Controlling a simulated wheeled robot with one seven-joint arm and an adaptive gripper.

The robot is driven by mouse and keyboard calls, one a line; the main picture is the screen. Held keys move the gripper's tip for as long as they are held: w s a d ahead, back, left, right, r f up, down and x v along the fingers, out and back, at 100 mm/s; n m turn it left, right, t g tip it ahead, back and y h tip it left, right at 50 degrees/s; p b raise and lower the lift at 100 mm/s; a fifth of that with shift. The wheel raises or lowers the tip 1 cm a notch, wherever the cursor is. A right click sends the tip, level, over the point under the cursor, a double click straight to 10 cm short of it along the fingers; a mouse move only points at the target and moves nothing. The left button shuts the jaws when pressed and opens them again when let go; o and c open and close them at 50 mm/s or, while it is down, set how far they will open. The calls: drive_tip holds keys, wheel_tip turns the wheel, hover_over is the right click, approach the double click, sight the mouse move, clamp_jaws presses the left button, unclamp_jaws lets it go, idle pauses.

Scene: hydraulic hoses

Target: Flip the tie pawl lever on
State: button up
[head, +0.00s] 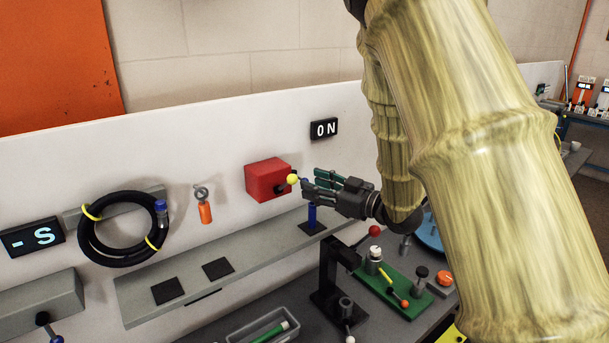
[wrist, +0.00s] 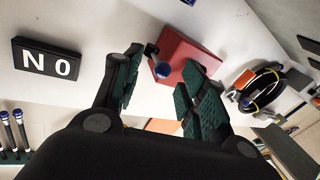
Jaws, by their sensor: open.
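A red box (head: 268,179) is mounted on the white wall panel, with a yellow ball (head: 292,179) at its right side. No label names the tie pawl lever, so I cannot tell whether this is it. My gripper (head: 311,181) is open just right of the yellow ball, its fingers pointing left at the box. In the wrist view, the red box (wrist: 187,52) lies beyond the open fingers (wrist: 160,84). A short dark stub with a blue end (wrist: 162,71) shows between the fingertips. I cannot tell whether a finger touches it.
An ON sign (head: 324,129) hangs above right of the box. A blue post (head: 312,217) stands on the grey shelf (head: 135,289) below my gripper. A coiled black hose (head: 84,240) hangs at left. A green plate (head: 397,291) with knobs lies on the bench.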

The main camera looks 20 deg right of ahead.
sight(300, 178)
drive_tip(key=shift+p+x, duration=0.6)
drive_tip(key=shift+x, duration=1.25)
drive_tip(key=shift+s+a, duration=0.1)
